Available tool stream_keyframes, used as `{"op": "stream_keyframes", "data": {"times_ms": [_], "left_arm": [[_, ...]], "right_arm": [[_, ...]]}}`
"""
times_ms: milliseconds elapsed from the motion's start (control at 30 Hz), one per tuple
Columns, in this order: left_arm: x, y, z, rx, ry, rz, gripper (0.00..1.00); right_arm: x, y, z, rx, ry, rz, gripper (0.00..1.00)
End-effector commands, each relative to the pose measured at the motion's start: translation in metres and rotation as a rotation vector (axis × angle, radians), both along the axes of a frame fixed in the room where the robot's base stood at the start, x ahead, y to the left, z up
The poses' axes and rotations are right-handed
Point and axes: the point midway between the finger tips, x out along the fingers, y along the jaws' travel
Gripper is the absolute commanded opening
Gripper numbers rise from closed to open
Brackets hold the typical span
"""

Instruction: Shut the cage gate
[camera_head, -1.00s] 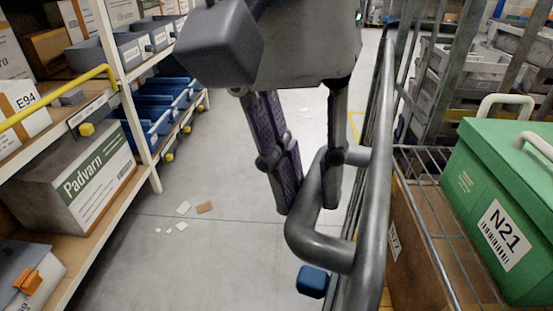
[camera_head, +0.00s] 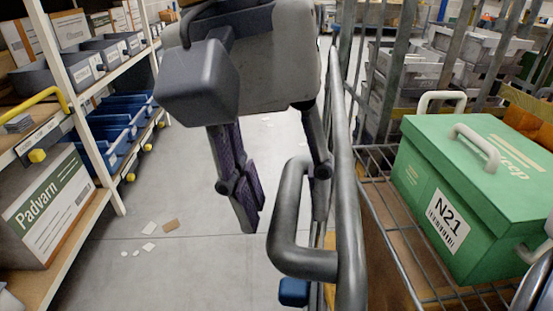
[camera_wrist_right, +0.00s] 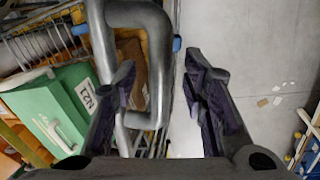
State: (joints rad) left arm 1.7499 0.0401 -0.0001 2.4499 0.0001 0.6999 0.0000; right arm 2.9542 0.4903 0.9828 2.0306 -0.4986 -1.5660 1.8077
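The cage gate (camera_head: 348,220) is a grey metal tube frame, seen almost edge-on right of centre in the head view. Its bent tube handle (camera_head: 285,212) sticks out to the left; the handle also shows in the wrist view (camera_wrist_right: 157,90). My right gripper (camera_head: 284,218) is open, with one finger on each side of the handle's bar. The wrist view (camera_wrist_right: 165,95) shows the fingers apart, with a gap between bar and right-hand finger. The gate's latch and far edge cannot be made out. My left gripper is not in view.
A green box (camera_head: 480,190) marked N21 sits on a wire shelf (camera_head: 385,215) right of the gate. A small blue block (camera_head: 294,292) shows below the handle. Shelving with a Padvarn box (camera_head: 45,205) and blue bins stands left. The grey floor between has paper scraps (camera_head: 150,230).

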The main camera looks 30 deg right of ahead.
Motion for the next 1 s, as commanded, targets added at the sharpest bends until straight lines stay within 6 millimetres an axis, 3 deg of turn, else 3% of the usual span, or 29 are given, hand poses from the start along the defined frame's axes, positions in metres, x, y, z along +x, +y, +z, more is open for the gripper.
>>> {"op": "stream_keyframes", "data": {"times_ms": [167,500,600,933,967,1000], "left_arm": [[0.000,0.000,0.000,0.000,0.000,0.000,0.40],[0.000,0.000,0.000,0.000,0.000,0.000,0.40],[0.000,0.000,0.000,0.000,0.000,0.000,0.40],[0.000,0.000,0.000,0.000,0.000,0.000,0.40],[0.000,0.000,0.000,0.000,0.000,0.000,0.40],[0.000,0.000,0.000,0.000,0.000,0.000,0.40]], "right_arm": [[0.002,0.002,0.008,0.001,-0.001,-0.001,0.39],[0.013,0.014,0.092,0.002,-0.004,-0.001,0.39],[0.015,0.017,0.108,0.001,-0.001,-0.001,0.39],[0.016,0.017,0.118,0.000,0.000,0.001,0.39],[0.016,0.017,0.118,0.000,0.000,0.001,0.36],[0.016,0.018,0.118,0.000,0.000,0.001,0.27]]}}
